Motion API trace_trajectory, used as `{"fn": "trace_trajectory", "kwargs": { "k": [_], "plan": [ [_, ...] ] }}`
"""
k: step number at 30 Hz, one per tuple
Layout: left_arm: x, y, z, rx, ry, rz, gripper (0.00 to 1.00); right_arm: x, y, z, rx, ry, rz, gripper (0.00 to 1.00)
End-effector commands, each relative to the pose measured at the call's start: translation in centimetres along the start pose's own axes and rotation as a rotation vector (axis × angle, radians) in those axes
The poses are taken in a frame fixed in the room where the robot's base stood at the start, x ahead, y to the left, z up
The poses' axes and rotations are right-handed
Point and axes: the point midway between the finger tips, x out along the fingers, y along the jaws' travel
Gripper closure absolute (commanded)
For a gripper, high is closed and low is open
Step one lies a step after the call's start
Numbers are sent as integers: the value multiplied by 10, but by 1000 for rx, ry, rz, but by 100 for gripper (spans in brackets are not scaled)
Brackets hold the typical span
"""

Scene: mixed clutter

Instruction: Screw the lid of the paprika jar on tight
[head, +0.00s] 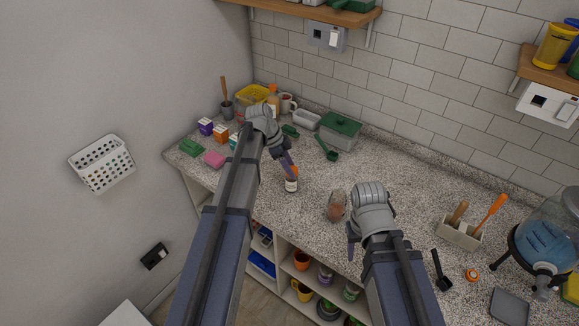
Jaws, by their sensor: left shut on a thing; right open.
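A small jar (291,186) with a pale label stands upright near the middle of the counter; I take it for the paprika jar, though its label is too small to read. An orange lid or top (294,171) shows at its upper end. My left gripper (291,172) reaches down from above and is shut on this orange lid; the fingers partly hide it, and I cannot tell how it sits on the thread. My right gripper (352,250) is open and empty, low over the front edge of the counter, to the right of the jar and apart from it.
A glass jar with reddish contents (336,207) stands between my two arms, close to the right one. A utensil holder (459,234), black scoop (441,272), orange ring (472,274) and water dispenser (548,240) are at right. A green-lidded box (340,128) and green scoop (327,148) lie behind.

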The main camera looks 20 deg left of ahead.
Motion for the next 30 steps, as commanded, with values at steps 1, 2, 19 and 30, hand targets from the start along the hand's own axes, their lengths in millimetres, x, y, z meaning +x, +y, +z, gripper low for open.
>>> {"fn": "trace_trajectory", "kwargs": {
  "k": [1,2,19,30],
  "plan": [
    [0,1,0,0,-2,2,98,0,0,0,0,0,0,50],
    [0,1,0,0,-2,2,98,0,0,0,0,0,0,50],
    [2,-3,0,452,-6,189,98,1,0,0,0,0,0,50],
    [3,-4,0,475,-8,200,98,2,0,0,0,0,0,50]
  ]
}}
